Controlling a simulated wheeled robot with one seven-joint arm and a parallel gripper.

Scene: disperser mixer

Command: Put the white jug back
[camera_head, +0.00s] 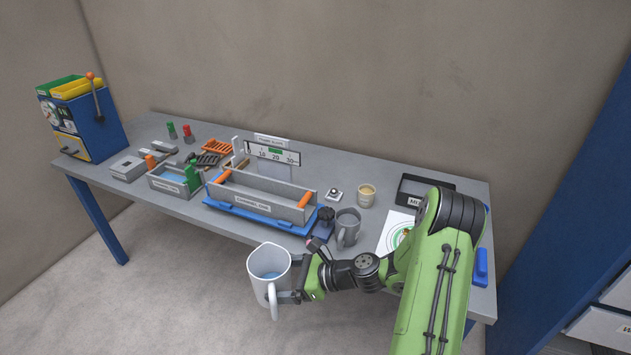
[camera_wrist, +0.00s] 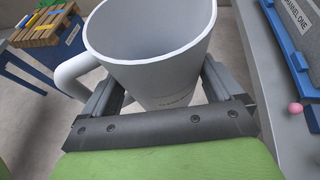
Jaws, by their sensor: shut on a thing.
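The white jug (camera_head: 266,262) is held upright in front of the table's front edge, over the floor. A bluish patch shows inside it in the head view. My gripper (camera_head: 291,297) is shut on the jug at its lower right side. In the wrist view the jug (camera_wrist: 155,52) fills the space between the two fingers of my gripper (camera_wrist: 160,88). Its handle sticks out to the left there, beside the left finger. The exact contact of the fingertips is hidden behind the jug.
The grey table (camera_head: 185,205) stands behind the jug. A grey mug (camera_head: 347,228) and a tan cup (camera_head: 366,195) stand on its right part. A long tray labelled Channel One (camera_head: 255,204) sits on a blue base. A black-framed tray (camera_head: 407,190) is at the back right.

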